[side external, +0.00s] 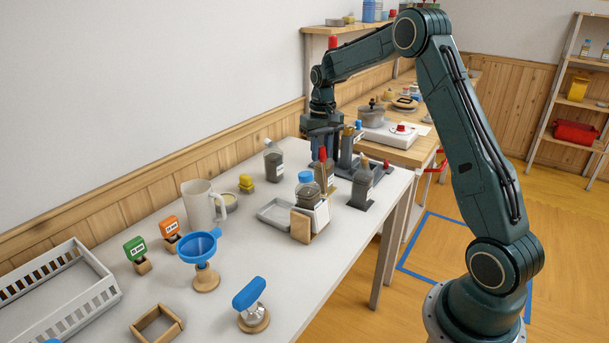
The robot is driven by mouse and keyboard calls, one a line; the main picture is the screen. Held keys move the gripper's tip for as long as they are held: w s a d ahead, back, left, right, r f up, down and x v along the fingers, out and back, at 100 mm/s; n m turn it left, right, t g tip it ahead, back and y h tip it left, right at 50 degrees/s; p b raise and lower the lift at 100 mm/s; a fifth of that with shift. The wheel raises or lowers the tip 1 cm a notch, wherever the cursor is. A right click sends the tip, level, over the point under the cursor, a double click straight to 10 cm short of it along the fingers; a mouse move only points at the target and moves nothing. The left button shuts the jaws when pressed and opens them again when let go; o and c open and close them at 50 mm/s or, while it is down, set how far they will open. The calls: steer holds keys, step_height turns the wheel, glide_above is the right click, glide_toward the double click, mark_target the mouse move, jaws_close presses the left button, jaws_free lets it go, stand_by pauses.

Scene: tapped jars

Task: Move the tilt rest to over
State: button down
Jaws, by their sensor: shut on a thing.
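My gripper (323,146) points down at the far end of the white table, shut beside a dark grey stand with uprights (345,158), which looks like the tilt rest. A small pale label and a tan knob show on the stand. What lies between my fingers is mostly hidden, so the exact grip is hard to see. A red-tipped bottle (322,176) stands just in front of my gripper. A dark jar with a side spout (361,188) stands on a dark base to the right.
A blue-lidded jar (307,190) stands by a wooden block (301,227) and a grey tray (273,214). A clear jar (273,163) is behind. A pitcher (199,205), blue funnel (198,247), blue-handled tool (250,295) and white basket (103,281) stand nearer. The front table edge is clear.

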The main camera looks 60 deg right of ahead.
steer(key=shift+g, duration=0.8)
steer(key=shift+w+a+f, duration=0.1)
steer(key=shift+w+f, duration=1.8)
steer(key=shift+f, duration=0.25)
steer(key=shift+w+a+f, duration=0.1)
steer(key=shift+w+f, duration=1.75)
steer(key=shift+f, duration=0.35)
steer(key=shift+w+a+f, duration=0.1)
steer(key=shift+w+f, duration=1.8)
steer(key=shift+f, duration=0.35)
steer(key=c, duration=1.2)
jaws_free()
steer(key=shift+d, duration=0.15)
